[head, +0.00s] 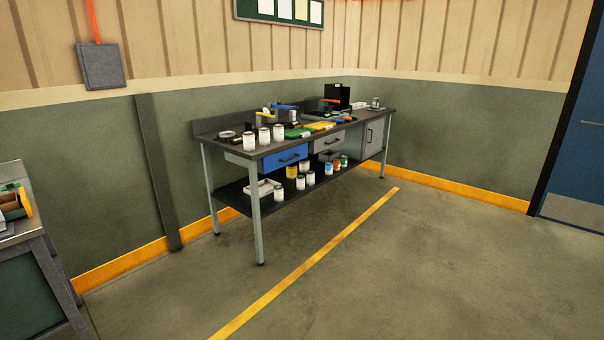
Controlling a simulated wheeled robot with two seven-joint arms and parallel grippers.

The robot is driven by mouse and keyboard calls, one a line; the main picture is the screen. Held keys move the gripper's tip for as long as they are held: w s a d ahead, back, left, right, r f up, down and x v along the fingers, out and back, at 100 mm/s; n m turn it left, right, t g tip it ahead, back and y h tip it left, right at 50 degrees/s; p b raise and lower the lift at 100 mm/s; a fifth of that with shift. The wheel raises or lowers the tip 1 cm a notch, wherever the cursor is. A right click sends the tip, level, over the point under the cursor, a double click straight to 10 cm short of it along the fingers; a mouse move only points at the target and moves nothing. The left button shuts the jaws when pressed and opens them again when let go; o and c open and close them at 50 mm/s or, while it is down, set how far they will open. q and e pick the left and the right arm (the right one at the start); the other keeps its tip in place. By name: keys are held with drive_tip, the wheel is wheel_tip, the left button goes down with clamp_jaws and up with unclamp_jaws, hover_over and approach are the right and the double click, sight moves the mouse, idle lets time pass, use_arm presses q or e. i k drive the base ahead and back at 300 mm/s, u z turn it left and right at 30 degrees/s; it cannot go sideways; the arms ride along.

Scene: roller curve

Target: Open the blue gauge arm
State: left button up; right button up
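A workbench (209,176) stands against the far wall, some distance ahead. A small blue bar-like piece (284,107) shows on its top toward the back, among dark and grey devices. It may be the blue gauge arm, but it is too small to tell its shape or whether it is open. Neither of my grippers is in view.
White cans (264,136) stand at the bench top's left end, with green and yellow items beside them. A blue drawer (286,158) is shut below. Another bench (42,255) is at the left edge. The floor (400,270) in front is clear.

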sight(283, 107)
drive_tip(key=z, duration=0.1)
drive_tip(key=i, duration=2.95)
drive_tip(key=u, duration=0.6)
drive_tip(key=i, duration=1.3)
drive_tip(key=u, duration=0.15)
